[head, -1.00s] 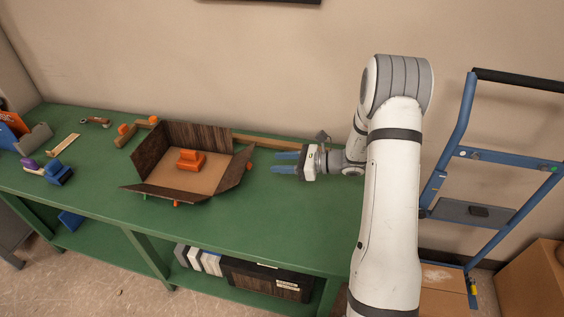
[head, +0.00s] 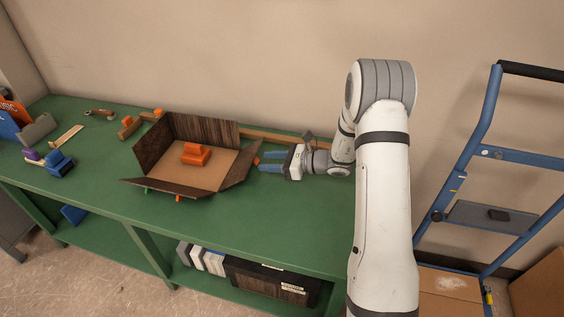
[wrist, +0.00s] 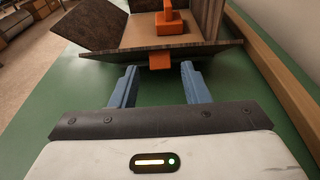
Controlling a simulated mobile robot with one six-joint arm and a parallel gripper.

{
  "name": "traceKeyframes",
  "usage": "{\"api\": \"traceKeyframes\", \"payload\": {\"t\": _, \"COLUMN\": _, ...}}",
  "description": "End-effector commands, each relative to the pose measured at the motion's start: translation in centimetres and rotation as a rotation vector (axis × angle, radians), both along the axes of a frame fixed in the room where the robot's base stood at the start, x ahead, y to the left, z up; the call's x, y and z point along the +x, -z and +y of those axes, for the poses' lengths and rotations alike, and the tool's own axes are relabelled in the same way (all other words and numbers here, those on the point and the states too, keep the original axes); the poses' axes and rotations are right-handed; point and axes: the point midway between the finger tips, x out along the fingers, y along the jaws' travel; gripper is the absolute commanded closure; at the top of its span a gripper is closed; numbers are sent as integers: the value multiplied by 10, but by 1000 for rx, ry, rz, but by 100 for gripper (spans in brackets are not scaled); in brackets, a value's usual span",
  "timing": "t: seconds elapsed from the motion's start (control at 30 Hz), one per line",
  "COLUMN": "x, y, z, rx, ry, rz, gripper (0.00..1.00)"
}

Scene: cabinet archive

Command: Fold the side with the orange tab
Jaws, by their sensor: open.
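An open box with dark wood-patterned sides stands on the green table, with its back and left sides upright. Its right side (head: 241,166) leans outward and has an orange tab (head: 257,161) at its outer edge. In the wrist view this side (wrist: 205,50) lies across the top, and its orange tab (wrist: 160,62) sits centred, just beyond the fingertips. My gripper (head: 260,163) is open and empty at the right of the box. In the wrist view its two blue fingers (wrist: 158,68) point at the tab, one on either side of it. Contact cannot be told.
An orange block (head: 196,154) rests on the box floor. The front side (head: 172,189) lies folded outward, with another orange tab (head: 179,198) and a green tab (head: 145,190). A wooden strip (head: 270,137) runs behind my gripper. The table in front of the box's right is clear.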

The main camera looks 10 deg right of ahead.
Motion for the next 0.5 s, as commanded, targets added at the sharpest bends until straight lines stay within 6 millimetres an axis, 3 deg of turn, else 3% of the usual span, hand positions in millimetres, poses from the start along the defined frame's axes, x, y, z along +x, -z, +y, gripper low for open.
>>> {"api": "traceKeyframes", "payload": {"t": 0.13, "x": 6, "y": 4, "z": 17, "rx": 0, "ry": -1, "rz": -1, "gripper": 58}}
{"api": "traceKeyframes", "payload": {"t": 0.5, "x": 8, "y": 5, "z": 19, "rx": 0, "ry": 2, "rz": -1, "gripper": 58}}
